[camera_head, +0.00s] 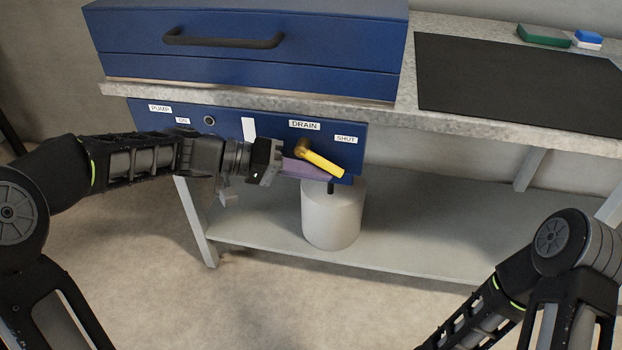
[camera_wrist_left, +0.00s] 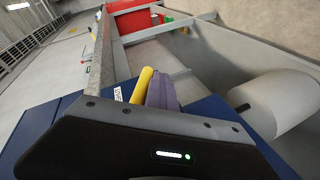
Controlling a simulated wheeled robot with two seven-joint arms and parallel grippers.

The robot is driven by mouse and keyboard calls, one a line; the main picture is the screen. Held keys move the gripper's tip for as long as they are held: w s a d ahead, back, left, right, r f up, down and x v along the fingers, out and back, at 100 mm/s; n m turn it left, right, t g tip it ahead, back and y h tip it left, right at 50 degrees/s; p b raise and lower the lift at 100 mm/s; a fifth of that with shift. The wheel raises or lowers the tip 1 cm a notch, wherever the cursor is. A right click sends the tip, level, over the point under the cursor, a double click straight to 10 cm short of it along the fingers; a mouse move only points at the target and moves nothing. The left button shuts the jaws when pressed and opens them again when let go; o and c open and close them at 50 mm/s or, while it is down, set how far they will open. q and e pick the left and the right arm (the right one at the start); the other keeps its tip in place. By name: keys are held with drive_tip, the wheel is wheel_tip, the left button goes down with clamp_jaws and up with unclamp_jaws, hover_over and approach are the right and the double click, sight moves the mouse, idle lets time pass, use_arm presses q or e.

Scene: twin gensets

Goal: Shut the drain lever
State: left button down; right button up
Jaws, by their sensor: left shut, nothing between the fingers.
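The yellow drain lever (camera_head: 322,163) is on the blue front panel (camera_head: 374,134), below the DRAIN label (camera_head: 304,125). It slants down to the right from its brass pivot, and the SHUT label (camera_head: 346,139) is above and right of it. My left gripper (camera_head: 318,172) is shut, its purple fingers just below the lever. In the left wrist view the lever (camera_wrist_left: 142,85) stands right beside the purple fingers (camera_wrist_left: 162,92); I cannot tell whether they touch. My right arm comes in at the lower right; its gripper is out of frame.
A white cylindrical container (camera_head: 331,215) stands on the lower shelf (camera_head: 265,233) beneath the panel. A PUMP label (camera_head: 160,109) and a white strip (camera_head: 248,129) are left on the panel. A blue case (camera_head: 250,65) and dark mat (camera_head: 510,80) lie on the worktop above.

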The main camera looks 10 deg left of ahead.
use_arm(q)
drive_tip(key=shift+d+r, duration=0.45)
drive_tip(key=shift+r, duration=0.05)
use_arm(e)
drive_tip(key=shift+f, duration=0.35)
idle(0.8)
use_arm(q)
drive_tip(key=shift+a+f+b, duration=0.1)
drive_tip(key=shift+b, duration=0.2)
use_arm(e)
drive_tip(key=shift+a+f, duration=0.1)
